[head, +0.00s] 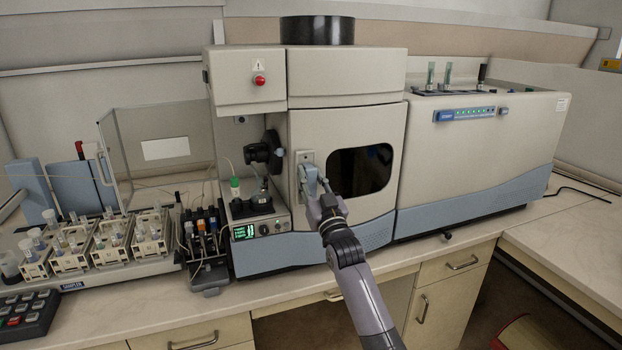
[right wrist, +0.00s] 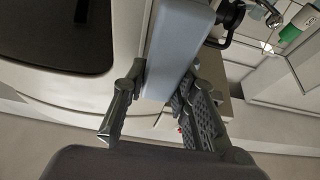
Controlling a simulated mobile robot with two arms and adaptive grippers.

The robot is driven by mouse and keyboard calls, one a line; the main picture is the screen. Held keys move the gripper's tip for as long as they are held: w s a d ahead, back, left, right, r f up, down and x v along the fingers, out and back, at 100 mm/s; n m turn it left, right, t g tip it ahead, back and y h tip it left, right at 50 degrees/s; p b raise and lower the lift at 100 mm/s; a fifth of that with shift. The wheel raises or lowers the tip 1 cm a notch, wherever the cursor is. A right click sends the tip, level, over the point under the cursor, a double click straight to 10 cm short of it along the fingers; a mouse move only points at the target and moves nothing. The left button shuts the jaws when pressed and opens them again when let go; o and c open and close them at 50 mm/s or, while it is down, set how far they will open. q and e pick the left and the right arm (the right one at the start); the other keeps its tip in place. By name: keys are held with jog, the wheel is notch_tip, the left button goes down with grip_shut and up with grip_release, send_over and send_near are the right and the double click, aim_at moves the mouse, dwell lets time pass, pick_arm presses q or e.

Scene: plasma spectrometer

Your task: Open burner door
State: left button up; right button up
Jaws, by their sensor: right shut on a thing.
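The burner door (head: 300,128) is the beige front panel of the spectrometer with a dark window (head: 360,172), and it looks closed. Its blue-grey handle (head: 312,180) is on the door's left side, on a light plate. My right gripper (head: 321,197) is at the handle. In the right wrist view the handle (right wrist: 176,50) lies between the two fingers of the right gripper (right wrist: 158,98), which are shut on it. The dark window (right wrist: 58,35) shows at the upper left there. My left gripper is in neither view.
Left of the door is an open bay with a green-capped bottle (head: 235,187) and a green display (head: 245,231). Sample racks (head: 100,245) and a keypad (head: 27,312) stand further left. A beige and blue unit (head: 480,150) adjoins on the right.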

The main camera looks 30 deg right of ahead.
grip_shut()
jog(key=shift+s, duration=0.1)
dwell(0.3)
